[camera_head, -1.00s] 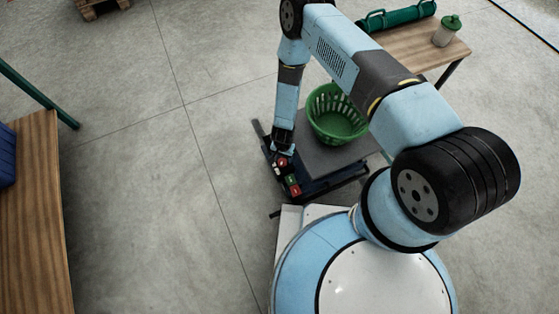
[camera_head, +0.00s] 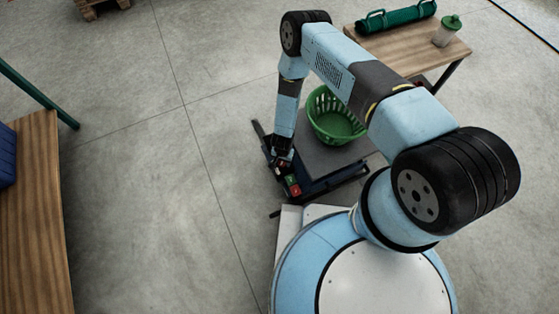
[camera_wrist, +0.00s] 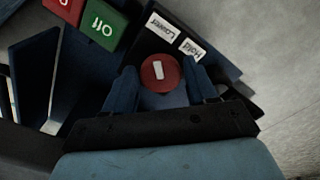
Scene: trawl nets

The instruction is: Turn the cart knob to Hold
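The cart knob (camera_wrist: 153,83) is a round red disc with a white bar. The bar points roughly up, toward the "Lower" label (camera_wrist: 163,27). The "Hold" label (camera_wrist: 192,47) is up and right of the knob. My gripper (camera_wrist: 161,76) has one finger on each side of the knob. The fingers are apart, and I cannot tell whether they touch it. In the head view my gripper (camera_head: 283,157) is down at the control end of the cart (camera_head: 322,158) and hides the knob.
A green basket (camera_head: 337,118) stands on the cart. A wooden table (camera_head: 415,48) is behind it, another bench (camera_head: 35,210) at the left. Open floor lies left of the cart.

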